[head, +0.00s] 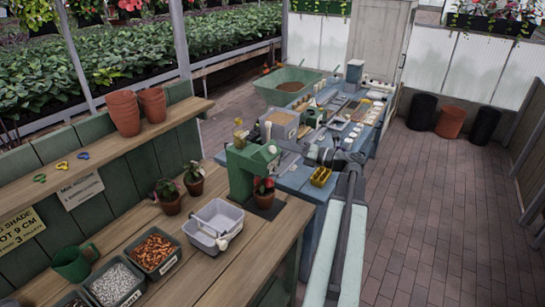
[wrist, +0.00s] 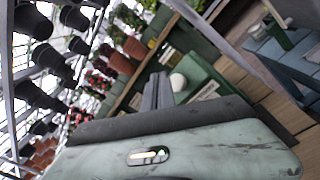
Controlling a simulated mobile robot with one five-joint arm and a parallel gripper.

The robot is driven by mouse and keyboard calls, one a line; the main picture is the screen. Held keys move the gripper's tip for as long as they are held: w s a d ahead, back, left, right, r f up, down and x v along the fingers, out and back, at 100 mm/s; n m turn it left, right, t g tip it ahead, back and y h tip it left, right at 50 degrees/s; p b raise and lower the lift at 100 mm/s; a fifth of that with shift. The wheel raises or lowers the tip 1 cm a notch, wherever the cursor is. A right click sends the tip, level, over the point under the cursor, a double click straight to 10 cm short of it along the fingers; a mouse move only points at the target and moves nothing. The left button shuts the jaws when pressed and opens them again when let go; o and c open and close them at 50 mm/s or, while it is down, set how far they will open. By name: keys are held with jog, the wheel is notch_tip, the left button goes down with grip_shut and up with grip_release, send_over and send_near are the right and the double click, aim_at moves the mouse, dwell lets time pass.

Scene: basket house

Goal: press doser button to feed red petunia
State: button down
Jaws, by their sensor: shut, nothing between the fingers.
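The green doser (head: 240,172) stands on the wooden bench in the head view. A pale round button (head: 272,149) is on its upper front; a white round knob, likely this button, shows in the wrist view (wrist: 177,82). A potted plant with a red bloom (head: 264,188), likely the red petunia, stands under the doser's head. My gripper (wrist: 160,78) is shut and empty. In the wrist view its dark fingertips appear just left of the white knob; I cannot tell whether they touch.
Two potted plants (head: 168,196) (head: 194,179) and a grey tub (head: 217,222) with a white-handled tool stand left of the doser. Bins of pellets (head: 153,251) are at the front. A blue workbench (head: 297,178) with clutter lies behind. The brick floor at right is open.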

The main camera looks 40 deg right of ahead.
aim_at(271, 146)
jog(key=shift+w+a+f, duration=0.1)
jog(key=shift+w+f, duration=0.3)
dwell(1.7)
jog(key=shift+w+f+b, duration=0.1)
jog(key=shift+f+b, duration=0.05)
jog(key=shift+b, duration=0.15)
jog(key=shift+w+a+f, duration=0.1)
jog(key=shift+w+f, duration=0.05)
jog(key=shift+w, duration=0.1)
jog(key=shift+w+a+f+b, duration=0.1)
jog(key=shift+w+f+b, duration=0.35)
jog(key=shift+b, duration=0.2)
dwell(0.5)
dwell(0.4)
jog(key=shift+s+r+p, duration=0.75)
jog(key=shift+d+r, duration=0.1)
jog(key=shift+d, duration=0.1)
